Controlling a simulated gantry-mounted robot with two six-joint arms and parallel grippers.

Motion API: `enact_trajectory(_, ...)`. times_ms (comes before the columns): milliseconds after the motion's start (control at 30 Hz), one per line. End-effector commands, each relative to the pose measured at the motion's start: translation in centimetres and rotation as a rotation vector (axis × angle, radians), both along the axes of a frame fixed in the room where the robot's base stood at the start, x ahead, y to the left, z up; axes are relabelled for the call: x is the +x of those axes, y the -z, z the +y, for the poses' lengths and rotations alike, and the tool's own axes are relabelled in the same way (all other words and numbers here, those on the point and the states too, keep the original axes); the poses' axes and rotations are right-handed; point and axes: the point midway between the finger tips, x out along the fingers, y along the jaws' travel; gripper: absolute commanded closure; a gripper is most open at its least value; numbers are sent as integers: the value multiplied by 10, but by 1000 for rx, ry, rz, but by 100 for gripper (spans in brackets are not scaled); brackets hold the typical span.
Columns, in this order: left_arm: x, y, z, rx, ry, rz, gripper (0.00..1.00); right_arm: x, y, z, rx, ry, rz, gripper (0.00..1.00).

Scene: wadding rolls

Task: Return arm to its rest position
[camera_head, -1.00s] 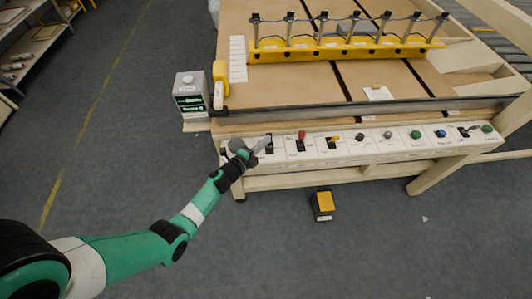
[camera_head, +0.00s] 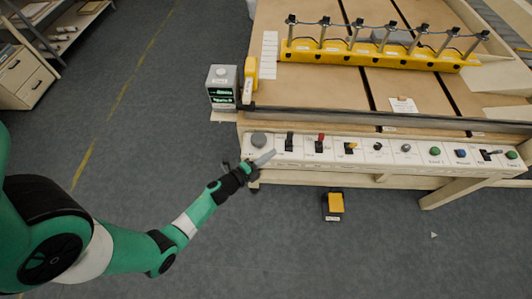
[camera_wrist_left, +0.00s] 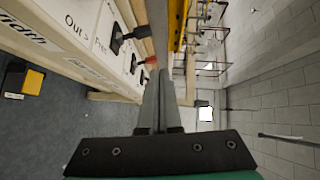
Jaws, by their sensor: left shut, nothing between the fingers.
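My left arm comes in from the left in the head view. Its gripper (camera_head: 264,160) is shut and empty, just in front of the left end of the control panel (camera_head: 330,155). In the left wrist view the two grey fingers (camera_wrist_left: 158,100) lie side by side, closed together. A grey round knob (camera_head: 258,140) and a black lever (camera_head: 289,142) are on the panel just beyond the fingertips. A red-topped lever (camera_head: 320,143) is farther right; its red top also shows in the left wrist view (camera_wrist_left: 150,61). My right gripper is not in view.
The wooden workbench (camera_head: 330,93) carries a yellow bar (camera_head: 380,55) with several upright metal cylinders. A small box with a green display (camera_head: 222,88) stands at the bench's left. A yellow-and-black pedal (camera_head: 334,205) is on the floor. Open floor lies left of the bench.

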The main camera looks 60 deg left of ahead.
Motion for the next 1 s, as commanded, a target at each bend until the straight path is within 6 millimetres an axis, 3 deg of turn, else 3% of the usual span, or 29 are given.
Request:
enact_trajectory(200,-18,-4,-5,-1,-1,1,100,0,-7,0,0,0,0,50)
enact_trajectory(800,-17,-4,-6,0,2,0,100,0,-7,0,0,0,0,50)
enact_trajectory(900,-6,-10,-16,8,37,-12,100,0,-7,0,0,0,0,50)
enact_trajectory(1000,30,-42,-27,49,105,-75,100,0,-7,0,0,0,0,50)
